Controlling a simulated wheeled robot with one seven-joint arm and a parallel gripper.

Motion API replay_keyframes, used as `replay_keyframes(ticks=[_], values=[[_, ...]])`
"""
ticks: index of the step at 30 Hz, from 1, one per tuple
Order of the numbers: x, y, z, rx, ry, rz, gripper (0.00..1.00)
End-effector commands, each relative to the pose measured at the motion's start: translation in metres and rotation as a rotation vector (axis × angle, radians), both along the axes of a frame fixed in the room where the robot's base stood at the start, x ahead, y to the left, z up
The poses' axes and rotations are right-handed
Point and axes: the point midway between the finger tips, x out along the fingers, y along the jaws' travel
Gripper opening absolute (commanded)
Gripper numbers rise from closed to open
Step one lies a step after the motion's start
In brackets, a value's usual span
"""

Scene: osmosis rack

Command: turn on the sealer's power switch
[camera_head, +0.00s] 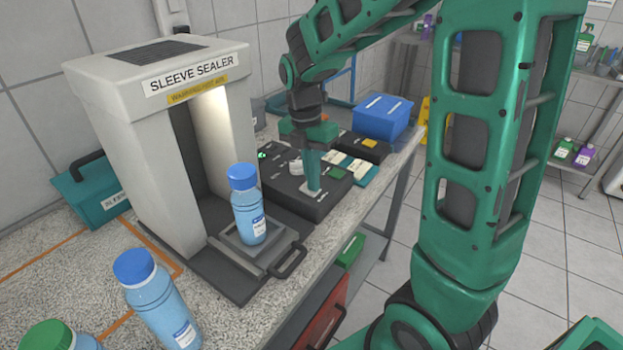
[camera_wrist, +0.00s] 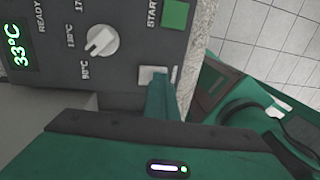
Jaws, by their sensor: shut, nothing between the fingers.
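The sleeve sealer (camera_head: 155,110) is a tall white-grey housing with a lit opening. Its dark control box (camera_head: 290,195) lies to its right on the counter. In the wrist view, a pale rocker switch (camera_wrist: 150,74) sits on the panel near a white dial (camera_wrist: 102,41) and a green START button (camera_wrist: 176,14). The green display (camera_wrist: 17,49) reads 33°C. My gripper (camera_head: 313,186) points down at the box, with its green fingers shut and empty. In the wrist view the fingertips (camera_wrist: 158,84) overlap the switch's edge; I cannot tell whether they touch it.
A blue-capped bottle (camera_head: 248,212) stands on the sealer's tray (camera_head: 268,258). Another bottle (camera_head: 160,302) and a green-capped one (camera_head: 50,338) stand in front. A blue box (camera_head: 382,117) lies behind the control box. The counter's right edge is close to the box.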

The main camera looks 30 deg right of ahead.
Motion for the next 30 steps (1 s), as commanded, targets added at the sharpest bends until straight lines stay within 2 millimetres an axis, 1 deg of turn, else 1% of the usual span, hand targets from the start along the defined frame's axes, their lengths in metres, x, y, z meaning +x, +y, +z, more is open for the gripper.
replay_keyframes(ticks=[7,17,20,23,25,30], values=[[0.009,0.005,0.003,0.001,-0.001,0.002,0.0],[0.01,0.005,0.004,0.001,-0.001,0.002,0.0],[0.01,0.006,0.007,0.0,-0.002,0.002,0.0],[0.01,0.006,0.018,0.0,-0.004,0.004,0.0],[0.009,0.006,0.029,0.001,-0.005,0.006,0.0],[0.007,0.006,0.064,0.002,-0.006,0.007,0.0]])
